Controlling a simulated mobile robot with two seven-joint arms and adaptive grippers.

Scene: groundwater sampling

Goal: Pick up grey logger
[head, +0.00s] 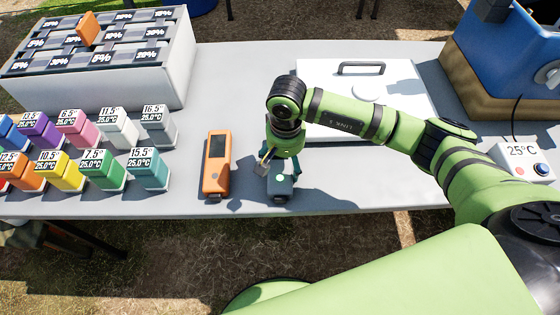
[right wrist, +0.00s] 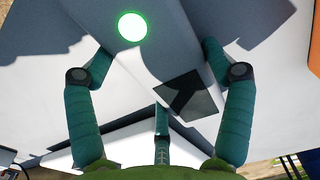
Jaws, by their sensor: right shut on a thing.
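The grey logger (head: 279,187) is a small grey block with a lit green light, near the front edge of the table. In the right wrist view the logger (right wrist: 165,48) shows its round green light and a dark square patch. My right gripper (head: 282,170) is over it from above, with its teal fingers on either side. In the wrist view the right gripper (right wrist: 158,62) is shut on the logger's body. I cannot tell whether the logger is clear of the table. My left gripper is not in view.
An orange handheld meter (head: 217,163) lies just left of the logger. Coloured temperature-labelled blocks (head: 103,168) stand farther left, below a white rack (head: 150,85). A white lidded box (head: 320,75) is behind my arm. A 25°C device (head: 527,160) is at right.

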